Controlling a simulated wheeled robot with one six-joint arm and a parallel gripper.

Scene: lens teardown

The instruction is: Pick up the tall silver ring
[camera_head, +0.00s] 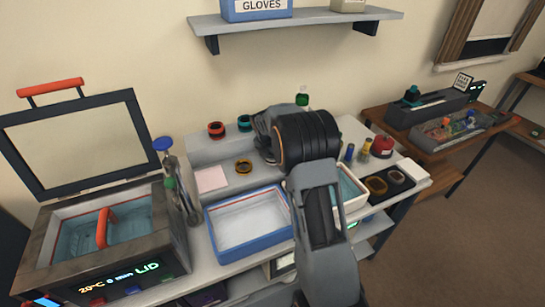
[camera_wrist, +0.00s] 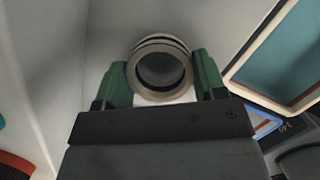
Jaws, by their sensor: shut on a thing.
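In the wrist view a silver-grey ring (camera_wrist: 161,88) with stacked bands sits between the two green fingers of my gripper (camera_wrist: 161,82). The fingers touch it on its left and right sides, and its round opening faces the camera. A pale surface lies behind the ring; I cannot tell whether the ring rests on it or is held clear. In the head view my dark arm covers the middle of the bench, so the fingers and the ring are hidden there.
A blue-rimmed white tray (camera_head: 207,222) stands left of my arm. An open-lidded bath (camera_head: 165,228) with a red handle is at the left. Orange (camera_head: 216,130) and teal (camera_head: 244,123) rings sit on the raised back ledge. Small bottles and a red-topped container (camera_head: 382,147) stand to the right.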

